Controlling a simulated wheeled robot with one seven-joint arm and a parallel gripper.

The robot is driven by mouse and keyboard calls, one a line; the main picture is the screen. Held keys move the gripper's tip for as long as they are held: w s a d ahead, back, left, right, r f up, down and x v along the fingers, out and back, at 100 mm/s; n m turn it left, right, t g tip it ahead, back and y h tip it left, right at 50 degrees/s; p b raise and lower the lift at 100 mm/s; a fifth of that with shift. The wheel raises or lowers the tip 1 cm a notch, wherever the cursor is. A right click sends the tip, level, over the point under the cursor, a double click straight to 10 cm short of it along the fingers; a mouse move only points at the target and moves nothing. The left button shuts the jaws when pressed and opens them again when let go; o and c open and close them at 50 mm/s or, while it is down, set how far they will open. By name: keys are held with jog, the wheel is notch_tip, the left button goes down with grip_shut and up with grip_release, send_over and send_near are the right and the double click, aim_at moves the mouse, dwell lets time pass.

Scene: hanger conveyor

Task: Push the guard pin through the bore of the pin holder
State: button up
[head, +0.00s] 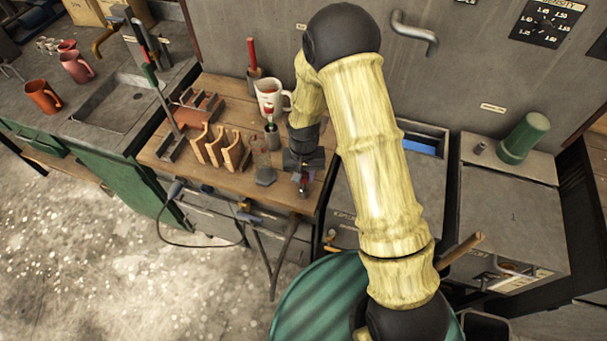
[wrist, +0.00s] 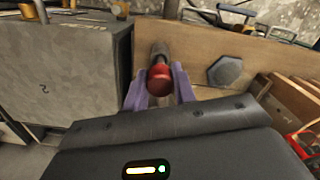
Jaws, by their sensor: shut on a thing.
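My gripper (head: 303,182) is low over the right end of the wooden workbench, and my arm and wrist partly hide it. In the wrist view its two purple fingers (wrist: 160,88) are shut on a red-knobbed pin (wrist: 160,78), which I take to be the guard pin. A dark grey shaft shows beyond the red knob. A dark hexagonal piece (wrist: 225,71) lies to the right of the pin, apart from it. It seems to be the base of the small holder (head: 264,172) left of my gripper. I cannot make out the bore or tell which piece is the pin holder.
Curved wooden pieces (head: 222,148) stand on the workbench (head: 215,88) to the left. A white mug (head: 269,97) and a red-handled tool (head: 252,60) stand behind. A grey cabinet (wrist: 78,75) rises close to the left of my gripper in the wrist view.

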aim_at(304, 182)
jog(key=shift+f+b, duration=1.2)
jog(key=shift+f, duration=0.5)
dwell(1.6)
jog(key=o, duration=0.8)
jog(key=shift+c, duration=0.2)
jog(key=o, duration=0.6)
jog(key=shift+c, duration=0.2)
jog(key=shift+r, duration=0.1)
notch_tip(304, 182, up, 17)
jog(key=b, duration=0.2)
jog(key=shift+w+b, duration=0.3)
jog(key=shift+b, duration=0.1)
jog(key=shift+r, duration=0.1)
